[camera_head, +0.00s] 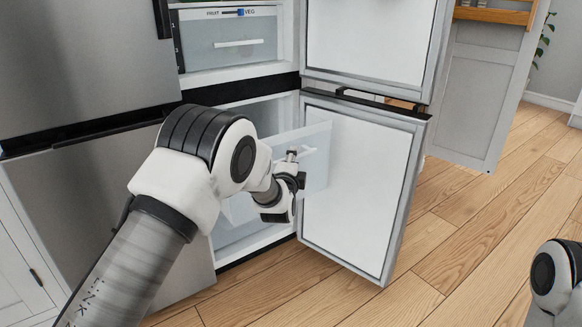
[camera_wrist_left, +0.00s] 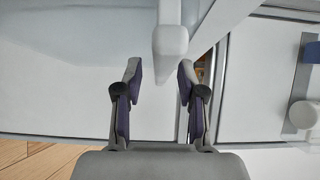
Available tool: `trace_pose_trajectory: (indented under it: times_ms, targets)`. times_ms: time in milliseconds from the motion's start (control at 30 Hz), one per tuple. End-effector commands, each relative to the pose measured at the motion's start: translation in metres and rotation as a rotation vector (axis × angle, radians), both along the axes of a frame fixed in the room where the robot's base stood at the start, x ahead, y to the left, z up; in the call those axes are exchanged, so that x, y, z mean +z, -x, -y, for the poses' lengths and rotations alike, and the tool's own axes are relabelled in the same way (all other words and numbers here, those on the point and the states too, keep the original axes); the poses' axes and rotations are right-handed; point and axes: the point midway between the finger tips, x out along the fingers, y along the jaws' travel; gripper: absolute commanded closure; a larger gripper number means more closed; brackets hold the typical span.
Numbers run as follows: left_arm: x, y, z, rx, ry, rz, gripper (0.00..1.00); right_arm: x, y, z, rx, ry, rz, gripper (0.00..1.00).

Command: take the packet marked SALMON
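No packet marked SALMON shows in either view. The lower right freezer door stands open, and a translucent drawer (camera_head: 318,172) in that compartment is partly out. My left gripper (camera_head: 292,156) is at the drawer's front, by its white handle (camera_head: 308,153). In the left wrist view the gripper (camera_wrist_left: 160,72) is open, its fingers apart. The white handle (camera_wrist_left: 170,42) appears between and just beyond the fingertips; I cannot tell whether they touch it. The drawer's contents are hidden. My right gripper is out of view; only part of that arm shows at lower right.
The open freezer door (camera_head: 358,190) stands close to the right of my left gripper. Above it the upper fridge door (camera_head: 370,40) is also open, beside a FRUIT/VEG drawer (camera_head: 230,50). A grey panel door (camera_head: 475,100) stands farther right. The wooden floor (camera_head: 480,220) is clear.

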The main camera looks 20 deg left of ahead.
Motion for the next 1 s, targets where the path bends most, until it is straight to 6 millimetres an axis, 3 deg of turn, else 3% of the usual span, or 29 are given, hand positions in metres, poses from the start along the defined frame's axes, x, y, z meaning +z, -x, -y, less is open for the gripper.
trace_pose_trajectory:
  times_ms: [400, 500, 1000]
  targets:
    - [0.000, 0.094, 0.013, -0.003, -0.003, -0.002, 0.60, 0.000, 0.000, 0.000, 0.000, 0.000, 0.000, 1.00]
    - [0.000, 0.108, 0.014, -0.002, -0.002, -0.002, 0.60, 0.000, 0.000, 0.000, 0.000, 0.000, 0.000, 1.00]
    - [-0.003, 0.114, 0.015, -0.001, 0.000, -0.005, 0.60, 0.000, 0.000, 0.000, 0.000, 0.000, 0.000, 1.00]
